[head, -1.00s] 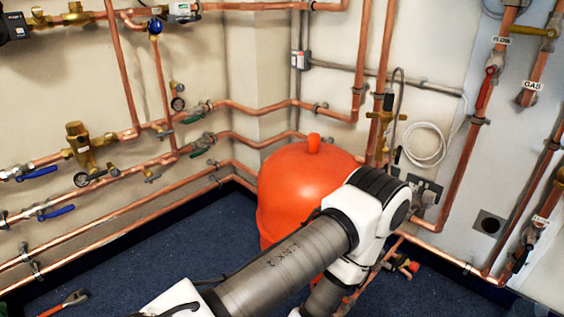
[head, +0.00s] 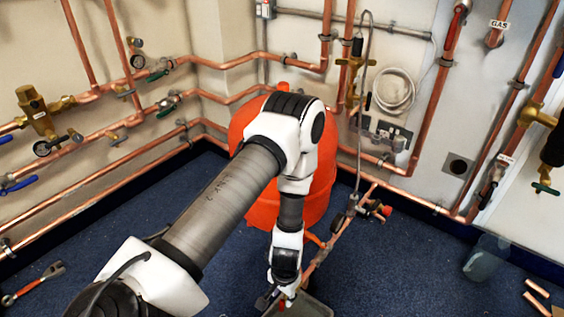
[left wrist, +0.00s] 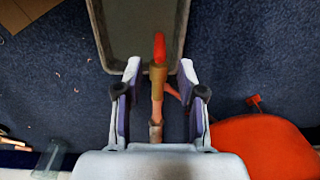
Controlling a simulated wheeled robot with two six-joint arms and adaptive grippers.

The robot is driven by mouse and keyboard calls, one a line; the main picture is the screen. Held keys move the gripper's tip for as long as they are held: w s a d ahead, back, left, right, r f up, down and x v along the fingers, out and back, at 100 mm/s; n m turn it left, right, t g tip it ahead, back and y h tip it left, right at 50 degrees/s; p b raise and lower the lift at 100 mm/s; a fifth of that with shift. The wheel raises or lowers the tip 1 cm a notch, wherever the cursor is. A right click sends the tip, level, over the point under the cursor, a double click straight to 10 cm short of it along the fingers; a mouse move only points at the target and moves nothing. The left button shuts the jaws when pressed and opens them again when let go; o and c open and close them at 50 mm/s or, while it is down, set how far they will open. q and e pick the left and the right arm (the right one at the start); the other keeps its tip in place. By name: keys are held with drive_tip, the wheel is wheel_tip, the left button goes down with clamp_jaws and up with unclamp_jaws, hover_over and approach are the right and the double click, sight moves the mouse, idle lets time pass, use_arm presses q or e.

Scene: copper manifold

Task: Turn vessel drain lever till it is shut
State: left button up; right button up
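The vessel drain lever (left wrist: 159,47) is red and sits on a brass valve body (left wrist: 157,76) at the end of a copper pipe. In the left wrist view it points up the picture, over a grey tray (left wrist: 96,28). My left gripper (left wrist: 160,72) is open, with one finger on each side of the brass valve and gaps on both sides. In the head view the left gripper (head: 278,298) is low by the tray (head: 318,308), and a small red part of the lever (head: 282,304) shows there. My right gripper is not in view.
The orange vessel (head: 324,190) stands behind my left arm, and its side shows in the left wrist view (left wrist: 262,150). Copper pipes line both walls.

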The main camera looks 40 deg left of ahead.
sight(282, 305)
use_arm(q)
wheel_tip(282, 305, down, 7)
drive_tip(key=b, duration=0.4)
drive_tip(key=shift+a+f, duration=0.1)
drive_tip(key=shift+f, duration=0.1)
drive_tip(key=shift+r, duration=0.1)
drive_tip(key=shift+c, duration=0.2)
clamp_jaws()
